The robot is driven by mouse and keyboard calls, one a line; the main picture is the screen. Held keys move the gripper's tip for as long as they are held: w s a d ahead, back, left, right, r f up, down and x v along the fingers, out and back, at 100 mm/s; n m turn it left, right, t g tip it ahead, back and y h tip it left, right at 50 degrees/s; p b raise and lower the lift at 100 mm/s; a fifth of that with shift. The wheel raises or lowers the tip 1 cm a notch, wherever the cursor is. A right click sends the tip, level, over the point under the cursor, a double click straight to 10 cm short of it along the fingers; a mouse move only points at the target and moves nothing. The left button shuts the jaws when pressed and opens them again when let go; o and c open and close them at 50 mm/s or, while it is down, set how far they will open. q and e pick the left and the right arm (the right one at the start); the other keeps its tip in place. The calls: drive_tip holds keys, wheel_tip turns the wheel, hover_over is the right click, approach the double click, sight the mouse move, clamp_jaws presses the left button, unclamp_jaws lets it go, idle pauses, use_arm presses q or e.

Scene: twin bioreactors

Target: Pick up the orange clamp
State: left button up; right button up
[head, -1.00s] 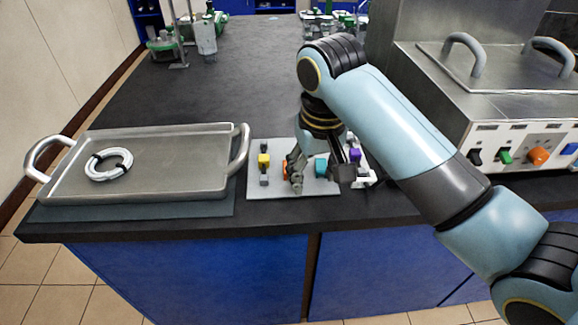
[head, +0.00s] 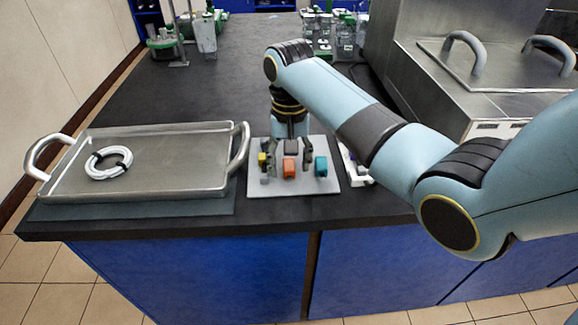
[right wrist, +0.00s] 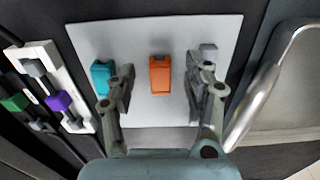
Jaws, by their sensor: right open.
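The orange clamp (head: 289,167) sits on a light grey board (head: 300,188) near the counter's front edge. It also shows in the right wrist view (right wrist: 160,75), on the board (right wrist: 139,35) and between the two fingers. My right gripper (head: 291,150) is over the board, behind the clamp in the head view. In the right wrist view the right gripper (right wrist: 160,82) is open, with a finger on each side of the clamp and visible gaps. I cannot tell its exact height above the board. My left gripper is not in view.
A teal clamp (head: 321,166) is right of the orange one, and a yellow clamp (head: 262,159) is left. A metal tray (head: 140,191) with a white coiled tube (head: 108,163) lies left. A white holder with green and purple clamps (right wrist: 60,100) stands beside the board.

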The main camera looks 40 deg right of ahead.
wheel_tip(320, 180, down, 2)
drive_tip(key=shift+f, duration=0.25)
drive_tip(key=c, duration=0.9)
drive_tip(key=shift+r, duration=0.15)
